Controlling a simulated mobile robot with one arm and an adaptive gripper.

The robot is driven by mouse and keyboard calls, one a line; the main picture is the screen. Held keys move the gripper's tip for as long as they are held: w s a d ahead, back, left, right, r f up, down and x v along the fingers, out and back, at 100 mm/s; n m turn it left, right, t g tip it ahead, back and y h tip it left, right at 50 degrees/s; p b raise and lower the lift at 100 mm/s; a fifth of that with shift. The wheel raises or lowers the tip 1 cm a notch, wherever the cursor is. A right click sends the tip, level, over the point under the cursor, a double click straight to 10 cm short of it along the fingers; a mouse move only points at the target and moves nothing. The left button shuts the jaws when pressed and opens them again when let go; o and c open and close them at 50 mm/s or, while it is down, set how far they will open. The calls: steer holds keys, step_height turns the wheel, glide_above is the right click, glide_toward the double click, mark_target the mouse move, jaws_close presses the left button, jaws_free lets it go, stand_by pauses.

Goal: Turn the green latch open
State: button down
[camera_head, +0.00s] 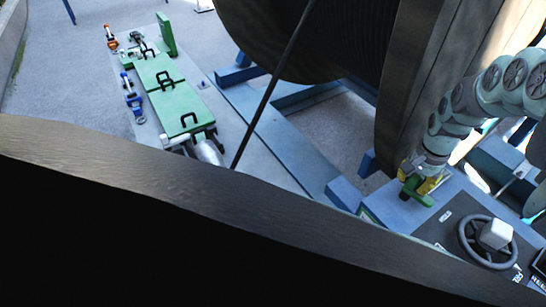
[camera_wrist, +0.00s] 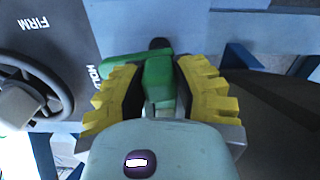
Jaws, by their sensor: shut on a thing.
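The green latch (camera_head: 417,191) sits on the blue frame beside the dark control panel, at the right in the head view. My gripper (camera_head: 426,178) reaches it from above. In the wrist view the latch (camera_wrist: 158,75) lies between the yellow ridged fingers of my gripper (camera_wrist: 158,92), which are shut on it. A green arm of the latch sticks out to the left past the left finger. The lower part of the latch is hidden behind my gripper's body.
A grey handwheel (camera_head: 487,241) with a pale hub stands on the panel close to the latch. The large cable reel (camera_head: 395,90) rises just beside my arm. A board with green blocks (camera_head: 172,98) lies at the upper left.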

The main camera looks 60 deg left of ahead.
mark_target(418, 177)
steer(key=shift+a+m, duration=0.1)
steer(key=shift+m, duration=0.5)
steer(key=c, duration=0.7)
jaws_free()
steer(key=shift+w+r, duration=0.1)
steer(key=shift+r, duration=3.65)
